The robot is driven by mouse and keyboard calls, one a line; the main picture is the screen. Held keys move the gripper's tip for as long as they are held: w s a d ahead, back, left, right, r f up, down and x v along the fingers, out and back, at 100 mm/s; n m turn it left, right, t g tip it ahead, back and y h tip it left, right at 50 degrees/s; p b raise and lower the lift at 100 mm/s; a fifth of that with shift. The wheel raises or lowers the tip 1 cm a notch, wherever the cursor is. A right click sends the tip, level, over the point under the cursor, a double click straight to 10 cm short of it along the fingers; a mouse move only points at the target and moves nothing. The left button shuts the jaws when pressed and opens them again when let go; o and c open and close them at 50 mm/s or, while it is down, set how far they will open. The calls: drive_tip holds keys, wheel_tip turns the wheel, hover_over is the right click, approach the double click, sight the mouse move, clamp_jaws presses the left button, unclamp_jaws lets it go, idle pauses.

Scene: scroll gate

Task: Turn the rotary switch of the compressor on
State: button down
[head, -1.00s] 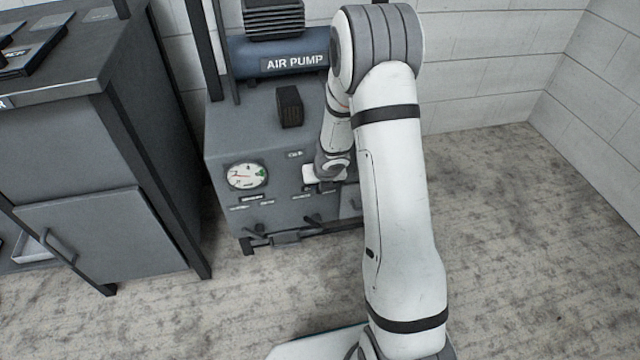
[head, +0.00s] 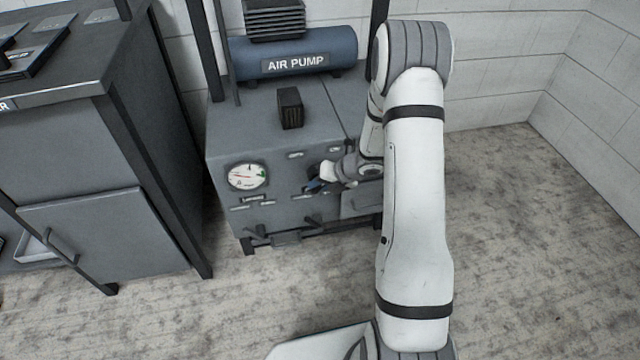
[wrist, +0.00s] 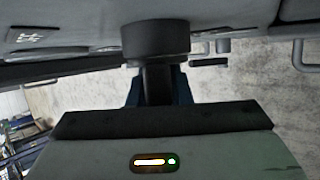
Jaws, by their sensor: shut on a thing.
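The compressor (head: 225,206) is a grey cabinet with a blue tank marked AIR PUMP on top. Its front panel carries a round white gauge (head: 248,176). My gripper (head: 317,184) is at the front panel, right of the gauge, and hides most of the rotary switch in the head view. In the wrist view the rotary switch (wrist: 155,42) is a dark round knob with a narrower dark grip part. The fingers of my gripper (wrist: 158,90) are shut on that grip part from both sides. The switch's exact angle cannot be read.
A dark grey workbench cabinet (head: 85,150) stands left of the compressor. Bar handles (head: 312,220) stick out low on the compressor front. A small black box (head: 290,108) stands on its top. The floor to the right is clear, up to the white wall.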

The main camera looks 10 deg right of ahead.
idle(0.4)
drive_tip(key=c, duration=1.3)
unclamp_jaws()
drive_tip(key=p+v, duration=0.3)
drive_tip(key=v, duration=0.4)
drive_tip(key=shift+s+d+r, duration=0.15)
drive_tip(key=shift+d+r, duration=0.05)
drive_tip(key=shift+d, duration=0.1)
drive_tip(key=shift+r, duration=0.1)
